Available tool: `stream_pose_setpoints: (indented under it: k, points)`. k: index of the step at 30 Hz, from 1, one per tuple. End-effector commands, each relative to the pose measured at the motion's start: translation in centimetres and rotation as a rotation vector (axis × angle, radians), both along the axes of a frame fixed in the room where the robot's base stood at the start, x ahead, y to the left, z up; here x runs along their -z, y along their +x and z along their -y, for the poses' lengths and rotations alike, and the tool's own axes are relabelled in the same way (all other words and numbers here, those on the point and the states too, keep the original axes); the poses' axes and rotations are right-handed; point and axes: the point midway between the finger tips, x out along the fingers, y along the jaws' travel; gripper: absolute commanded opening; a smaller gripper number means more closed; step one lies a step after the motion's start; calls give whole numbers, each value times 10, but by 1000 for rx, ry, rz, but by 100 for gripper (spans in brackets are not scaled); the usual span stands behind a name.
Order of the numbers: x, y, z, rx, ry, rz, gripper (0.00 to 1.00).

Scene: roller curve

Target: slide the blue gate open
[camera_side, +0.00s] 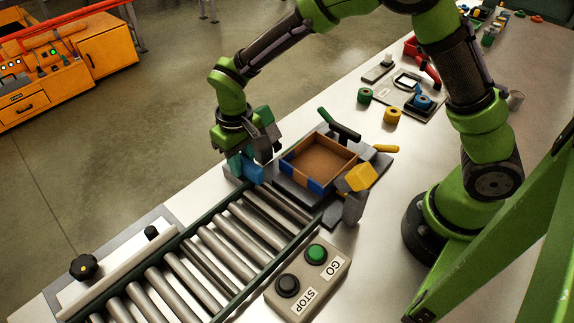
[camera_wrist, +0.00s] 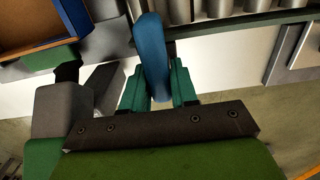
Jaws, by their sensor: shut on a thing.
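The blue gate (camera_side: 245,168) stands at the far end of the roller conveyor, beside the tray. In the wrist view its blue part (camera_wrist: 151,50) rises between my fingers. My gripper (camera_side: 248,153) points down over it and is shut on it; it also shows in the wrist view (camera_wrist: 158,85). The fingers hide part of the gate in the side view.
The roller conveyor (camera_side: 205,247) runs to the lower left. A wooden tray with blue corners (camera_side: 318,160) sits right of the gate, with a green-handled lever (camera_side: 339,125) behind it. A yellow block (camera_side: 360,177) and a GO/STOP box (camera_side: 308,272) stand nearer the front.

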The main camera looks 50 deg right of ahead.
Motion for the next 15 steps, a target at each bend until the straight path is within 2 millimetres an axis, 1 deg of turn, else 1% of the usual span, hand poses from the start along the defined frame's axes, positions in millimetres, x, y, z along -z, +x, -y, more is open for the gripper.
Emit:
stream_pose_setpoints:
  k: [1, 3, 6, 9, 15]
  points:
    - [0, 9, 0, 4, 1, 2, 0]
    - [0, 19, -1, 3, 2, 2, 0]
    - [0, 30, -1, 2, 2, 2, 0]
    - [0, 34, 0, 0, 2, 3, 0]
    - [-1, 37, 0, -2, 2, 9, 0]
